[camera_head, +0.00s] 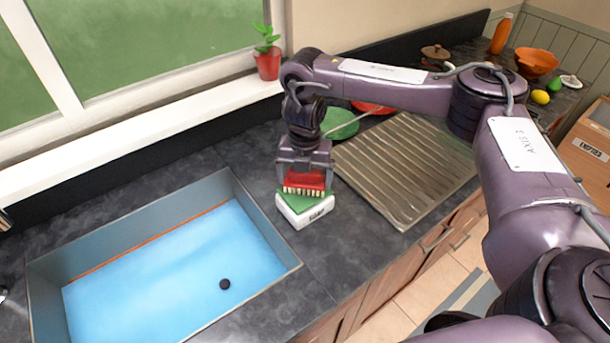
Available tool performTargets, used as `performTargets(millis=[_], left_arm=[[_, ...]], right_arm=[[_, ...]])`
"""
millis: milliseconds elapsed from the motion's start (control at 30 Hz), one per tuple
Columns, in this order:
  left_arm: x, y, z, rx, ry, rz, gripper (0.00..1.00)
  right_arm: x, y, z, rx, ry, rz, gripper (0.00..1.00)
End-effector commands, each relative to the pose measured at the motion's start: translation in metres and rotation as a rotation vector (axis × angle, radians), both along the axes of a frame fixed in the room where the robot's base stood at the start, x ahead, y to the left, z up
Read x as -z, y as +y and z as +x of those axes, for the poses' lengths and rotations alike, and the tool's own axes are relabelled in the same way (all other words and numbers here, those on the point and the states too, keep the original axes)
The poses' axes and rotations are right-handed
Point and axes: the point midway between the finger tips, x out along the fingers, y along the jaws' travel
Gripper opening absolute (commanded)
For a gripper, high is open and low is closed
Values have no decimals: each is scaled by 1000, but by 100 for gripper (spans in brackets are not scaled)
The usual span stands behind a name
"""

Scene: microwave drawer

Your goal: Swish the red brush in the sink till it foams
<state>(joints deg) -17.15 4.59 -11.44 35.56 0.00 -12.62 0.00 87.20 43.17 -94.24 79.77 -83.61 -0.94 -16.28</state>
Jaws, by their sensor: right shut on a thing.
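The red brush (305,181) with pale bristles is held in my right gripper (305,172), which is shut on it. The brush is just above or touching a green-topped white block (306,214) on the counter, right of the sink; I cannot tell if they touch. The sink (285,268) is at the lower left and holds blue water (165,275) with no foam visible. A small dark round spot (224,284) shows in the water. My left gripper is not in view.
A ribbed drainboard (405,165) lies to the right, with a green plate (341,122) and a red dish (372,107) behind it. A potted plant (267,62) stands on the windowsill. An orange bowl (536,62) and other items are at the far right.

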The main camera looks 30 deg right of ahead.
Motion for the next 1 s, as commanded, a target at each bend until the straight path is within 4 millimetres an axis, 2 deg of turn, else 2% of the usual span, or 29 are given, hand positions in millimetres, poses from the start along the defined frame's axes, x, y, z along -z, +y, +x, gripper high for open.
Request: performTargets(millis=[1000], left_arm=[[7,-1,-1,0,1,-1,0]], right_arm=[[13,0,0,-1,0,0,72]])
